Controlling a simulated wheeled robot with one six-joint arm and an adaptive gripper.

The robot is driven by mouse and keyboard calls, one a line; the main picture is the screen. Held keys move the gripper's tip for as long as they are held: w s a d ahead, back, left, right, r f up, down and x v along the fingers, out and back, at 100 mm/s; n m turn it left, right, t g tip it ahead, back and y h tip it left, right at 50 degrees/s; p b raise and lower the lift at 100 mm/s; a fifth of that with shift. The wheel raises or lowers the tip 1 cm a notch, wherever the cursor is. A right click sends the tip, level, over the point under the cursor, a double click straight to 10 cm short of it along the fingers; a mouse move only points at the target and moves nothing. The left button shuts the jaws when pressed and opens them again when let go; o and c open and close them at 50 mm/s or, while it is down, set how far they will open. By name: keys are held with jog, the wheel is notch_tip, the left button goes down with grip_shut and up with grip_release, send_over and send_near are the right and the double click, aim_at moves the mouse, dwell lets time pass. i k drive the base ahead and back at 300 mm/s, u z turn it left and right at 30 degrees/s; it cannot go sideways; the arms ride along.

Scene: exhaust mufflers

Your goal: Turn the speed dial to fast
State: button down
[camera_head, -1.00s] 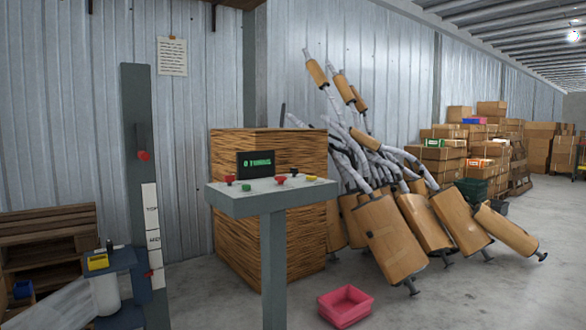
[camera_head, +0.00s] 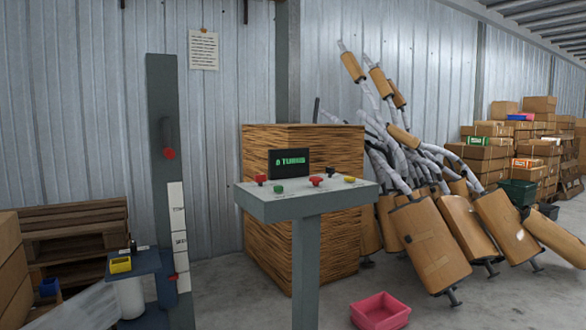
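A grey control console (camera_head: 305,203) stands on a post in the middle of the view. On its top are a green knob (camera_head: 278,188), red knobs (camera_head: 316,181) and (camera_head: 261,179), a black knob (camera_head: 331,171) and a yellow knob (camera_head: 350,179). A small dark display (camera_head: 289,163) with green text, seemingly "0 TURNS", stands at its back edge. I cannot tell which knob is the speed dial, nor read any setting marks. My gripper is not in view.
A grey upright post (camera_head: 165,120) with a red-knobbed lever stands left of the console. Wrapped mufflers (camera_head: 430,245) lean in a pile at right. A pink bin (camera_head: 380,311) lies on the floor right of the console post. A small blue side table (camera_head: 133,265) stands at lower left.

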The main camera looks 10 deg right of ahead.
aim_at(330, 170)
jog(key=u, duration=0.2)
jog(key=i, duration=1.55)
jog(key=z, duration=0.1)
